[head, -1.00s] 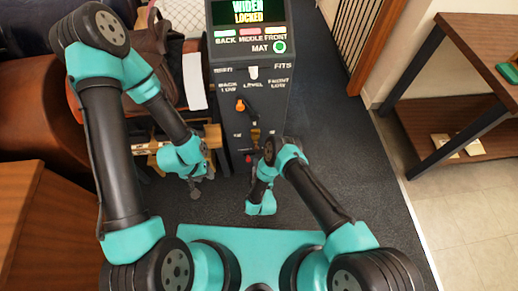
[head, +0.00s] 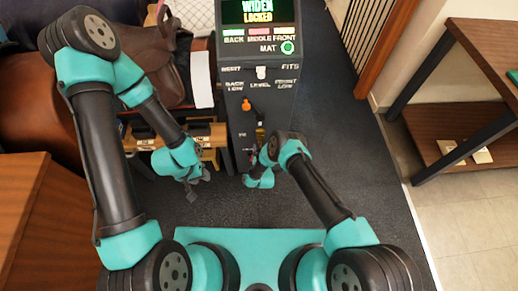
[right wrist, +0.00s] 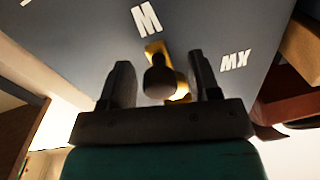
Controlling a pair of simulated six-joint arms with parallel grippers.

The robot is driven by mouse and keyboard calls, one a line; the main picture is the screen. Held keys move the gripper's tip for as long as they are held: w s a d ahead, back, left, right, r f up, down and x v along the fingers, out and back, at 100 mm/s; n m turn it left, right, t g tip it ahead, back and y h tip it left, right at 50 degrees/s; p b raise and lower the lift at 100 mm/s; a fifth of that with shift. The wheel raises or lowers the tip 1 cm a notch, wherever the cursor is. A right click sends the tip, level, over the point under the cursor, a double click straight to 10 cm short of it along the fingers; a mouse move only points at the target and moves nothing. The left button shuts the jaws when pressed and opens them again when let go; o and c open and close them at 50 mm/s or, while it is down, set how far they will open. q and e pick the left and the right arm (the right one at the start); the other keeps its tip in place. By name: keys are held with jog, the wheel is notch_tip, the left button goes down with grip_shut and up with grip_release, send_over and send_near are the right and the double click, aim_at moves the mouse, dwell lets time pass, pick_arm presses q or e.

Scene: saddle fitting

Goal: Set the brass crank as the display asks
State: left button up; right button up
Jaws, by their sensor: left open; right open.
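The brass crank (right wrist: 160,76) shows in the right wrist view as a yellow arm with a dark round knob, low on the grey cabinet front. In the head view a small piece of it (head: 260,133) shows above my right wrist. My right gripper (right wrist: 161,72) is open, with one finger on each side of the knob and gaps visible. The cabinet's display (head: 257,12) reads "WIDEN LOCKED". My left gripper (head: 195,188) is open and empty, left of the cabinet's foot.
An orange-knobbed lever (head: 246,104) and a white switch (head: 261,73) sit higher on the cabinet (head: 285,100). A lit green mat button (head: 288,47) is near the top. A brown saddle (head: 165,60) stands at left.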

grip_shut()
dwell(0.5)
